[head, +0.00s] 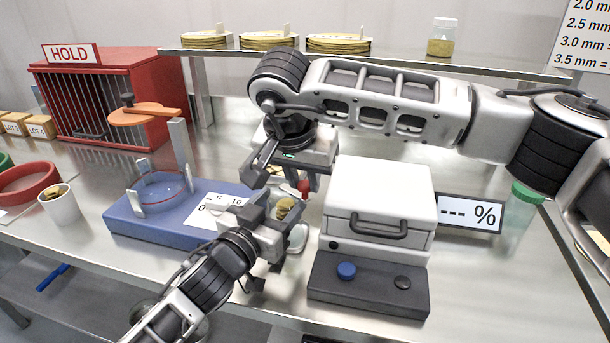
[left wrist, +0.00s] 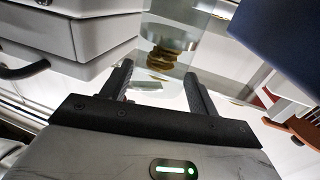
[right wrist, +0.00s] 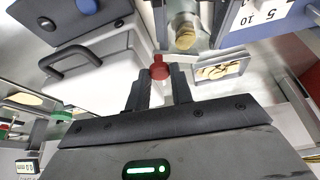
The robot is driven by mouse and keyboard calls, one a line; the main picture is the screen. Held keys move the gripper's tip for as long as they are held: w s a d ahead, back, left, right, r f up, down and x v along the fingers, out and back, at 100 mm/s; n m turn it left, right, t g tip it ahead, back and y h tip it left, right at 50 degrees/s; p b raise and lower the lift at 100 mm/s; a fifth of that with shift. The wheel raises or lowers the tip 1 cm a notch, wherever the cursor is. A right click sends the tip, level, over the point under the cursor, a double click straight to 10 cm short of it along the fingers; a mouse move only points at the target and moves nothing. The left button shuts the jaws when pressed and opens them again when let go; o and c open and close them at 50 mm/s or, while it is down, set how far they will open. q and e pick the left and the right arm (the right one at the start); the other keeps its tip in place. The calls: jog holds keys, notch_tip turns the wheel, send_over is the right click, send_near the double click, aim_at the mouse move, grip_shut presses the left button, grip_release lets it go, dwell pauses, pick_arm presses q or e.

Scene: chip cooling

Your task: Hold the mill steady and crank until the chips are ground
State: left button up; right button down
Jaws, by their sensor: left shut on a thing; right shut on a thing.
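The mill (head: 284,208) is a clear body with yellow chips visible inside, mostly hidden behind my grippers in the head view. In the left wrist view the clear mill body (left wrist: 165,52) stands between the fingers of my left gripper (left wrist: 160,75), which is shut on it. The red crank knob (right wrist: 159,69) sits at the fingertips of my right gripper (right wrist: 160,74), which is shut on it. A pale crank arm (right wrist: 196,57) runs from the knob towards the mill. The knob (head: 304,187) also shows in the head view. How finely the chips are ground cannot be told.
A blue gauge base (head: 150,222) stands left of the mill, and a white lidded box (head: 380,190) with a dark control panel stands close on its right. A small tray of chips (right wrist: 222,70) lies nearby. A green-capped jar (head: 520,210) is farther right.

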jog(key=a+m, duration=0.1)
jog(key=m, duration=0.1)
jog(key=s+a+m+h, duration=0.1)
jog(key=m, duration=0.1)
jog(key=shift+g, duration=0.4)
jog(key=shift+w+a+m+g+h, duration=0.1)
jog(key=shift+a+m+g+h, duration=0.35)
jog(key=shift+m, duration=1.05)
jog(key=shift+w+a+m+g+h, duration=0.1)
jog(key=shift+a+m+g, duration=0.65)
jog(key=shift+m, duration=0.75)
jog(key=shift+w+a+m+g+h, duration=0.1)
jog(key=shift+a+m+g+h, duration=0.25)
jog(key=shift+a+m, duration=0.8)
jog(key=shift+d+m, duration=0.35)
jog(key=shift+m, duration=0.2)
